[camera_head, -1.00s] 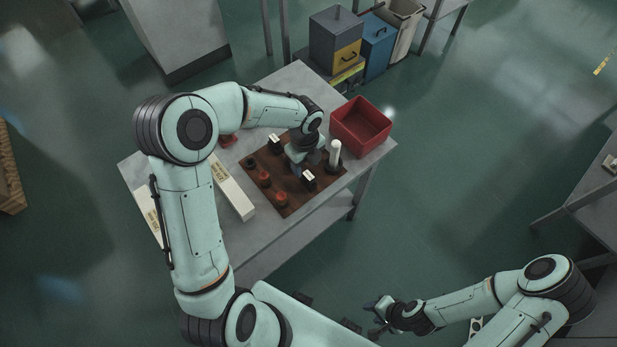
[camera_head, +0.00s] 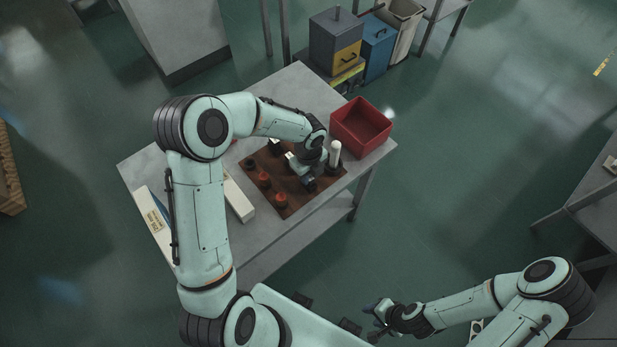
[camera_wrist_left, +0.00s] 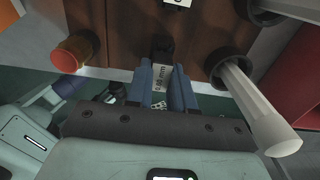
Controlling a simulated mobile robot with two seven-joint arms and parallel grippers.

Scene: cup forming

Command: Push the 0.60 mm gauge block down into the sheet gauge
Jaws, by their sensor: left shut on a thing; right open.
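My left gripper (camera_head: 306,174) is over the front right part of the brown board (camera_head: 265,190) in the head view. In the left wrist view its two blue fingers (camera_wrist_left: 166,90) are shut on a white gauge block (camera_wrist_left: 161,72) with "mm" lettering; the number is hard to read. A dark holder (camera_wrist_left: 162,46), apparently the sheet gauge, is directly at the block's far end. I cannot tell how deep the block sits in it. My right gripper (camera_head: 379,316) is open and empty, away from the table at the lower right.
A white cylinder (camera_head: 334,152) stands close beside the left gripper in a dark ring. Red-topped pieces (camera_head: 264,179) stand on the board's left side. A red bin (camera_head: 361,126) is at the table's right corner. A long pale box (camera_head: 238,198) lies left of the board.

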